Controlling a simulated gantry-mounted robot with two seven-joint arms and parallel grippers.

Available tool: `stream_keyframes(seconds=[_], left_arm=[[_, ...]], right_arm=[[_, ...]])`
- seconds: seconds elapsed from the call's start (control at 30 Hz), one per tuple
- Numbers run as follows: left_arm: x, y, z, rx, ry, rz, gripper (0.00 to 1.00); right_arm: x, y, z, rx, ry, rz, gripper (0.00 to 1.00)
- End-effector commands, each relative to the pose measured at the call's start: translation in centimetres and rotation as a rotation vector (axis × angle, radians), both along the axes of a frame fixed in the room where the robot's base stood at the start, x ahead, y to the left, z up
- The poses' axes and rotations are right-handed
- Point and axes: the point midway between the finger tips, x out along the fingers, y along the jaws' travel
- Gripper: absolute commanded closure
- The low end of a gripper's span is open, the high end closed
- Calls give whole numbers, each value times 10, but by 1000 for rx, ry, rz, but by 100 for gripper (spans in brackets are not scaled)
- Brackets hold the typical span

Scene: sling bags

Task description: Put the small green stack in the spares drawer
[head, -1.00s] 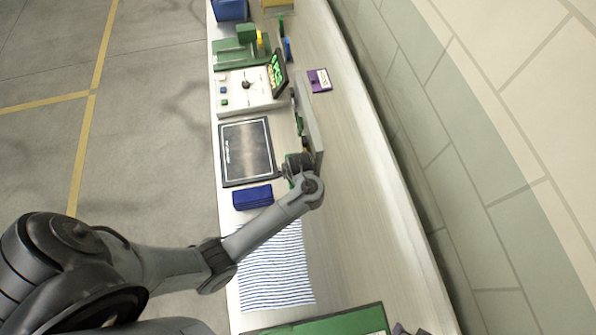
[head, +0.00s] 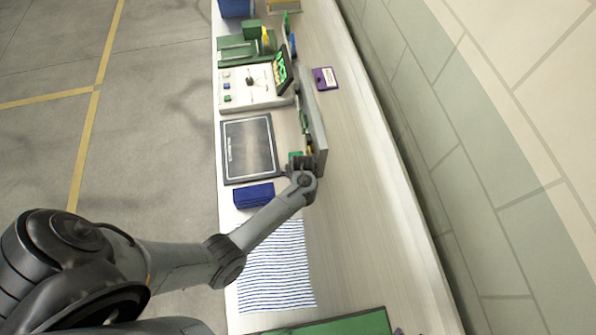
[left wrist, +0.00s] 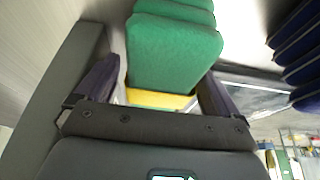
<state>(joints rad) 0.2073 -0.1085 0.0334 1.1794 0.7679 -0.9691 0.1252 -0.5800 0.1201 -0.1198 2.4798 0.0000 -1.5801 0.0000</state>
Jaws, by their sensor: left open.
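The small green stack (left wrist: 175,50), several soft green layers, fills the upper middle of the left wrist view. A bit of green (head: 295,156) shows beside the gripper in the head view; it may be the same stack. My left gripper (head: 303,163) is low over the table beside an upright grey panel. In the left wrist view its fingers (left wrist: 158,92) are apart on either side of the stack's near end. I cannot tell whether they touch it. A yellow piece (left wrist: 158,100) shows just beyond the palm. I cannot make out the spares drawer.
A dark blue stack (head: 254,196) lies near the left table edge, beside a black-framed tray (head: 249,149). A striped cloth (head: 275,270) and a green mat (head: 340,326) lie nearer. The grey panel (head: 315,125) stands right of the gripper. The table's right side is mostly clear.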

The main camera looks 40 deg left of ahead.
Motion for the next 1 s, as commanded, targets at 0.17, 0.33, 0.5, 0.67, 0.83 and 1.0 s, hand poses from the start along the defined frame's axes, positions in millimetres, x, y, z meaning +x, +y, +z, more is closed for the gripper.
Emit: stream_keyframes(seconds=[0.17, 0.33, 0.5, 0.67, 0.83, 1.0], left_arm=[[1, 1, -3, 0, -1, 0, 4], [1, 1, -3, 0, -1, 0, 13], [1, 1, -3, 0, -1, -1, 40], [1, 1, -2, 0, 0, -1, 64], [1, 1, -2, 0, -1, 0, 72], [1, 1, -1, 0, -1, 0, 72]], right_arm=[[0, 0, 0, 1, 0, -1, 57], [0, 0, 0, 1, 0, -1, 57], [0, 0, 0, 1, 0, -1, 57], [0, 0, 0, 1, 0, -1, 57], [0, 0, 0, 1, 0, -1, 57], [0, 0, 1, 1, 0, -1, 57]])
